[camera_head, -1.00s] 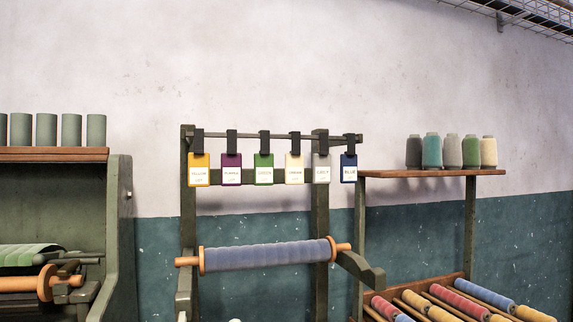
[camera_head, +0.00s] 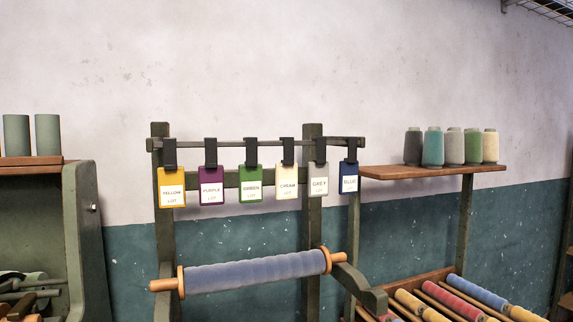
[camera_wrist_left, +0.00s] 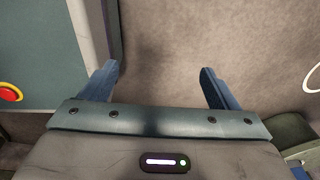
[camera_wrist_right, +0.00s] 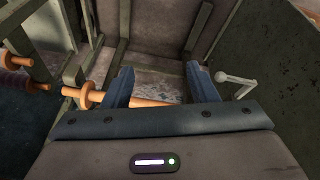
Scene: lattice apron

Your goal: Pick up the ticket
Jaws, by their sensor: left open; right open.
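Several lot tickets hang in a row from dark clips on a rail (camera_head: 230,143) in the head view. From left to right they are the yellow ticket (camera_head: 171,188), purple ticket (camera_head: 211,186), green ticket (camera_head: 250,185), cream ticket (camera_head: 287,184), grey ticket (camera_head: 319,182) and blue ticket (camera_head: 349,178). My left gripper (camera_wrist_left: 160,85) is open and empty above a bare grey-brown surface in the left wrist view. My right gripper (camera_wrist_right: 162,85) is open, with an orange wooden rod (camera_wrist_right: 150,101) visible beyond its fingers. Neither gripper shows in the head view.
A blue fabric roll (camera_head: 255,271) lies across the frame below the tickets. A shelf (camera_head: 430,172) with several thread cones stands right, above a rack of coloured rolls (camera_head: 470,290). A green cabinet (camera_head: 85,220) stands left. A crank handle (camera_wrist_right: 233,80) is near my right gripper.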

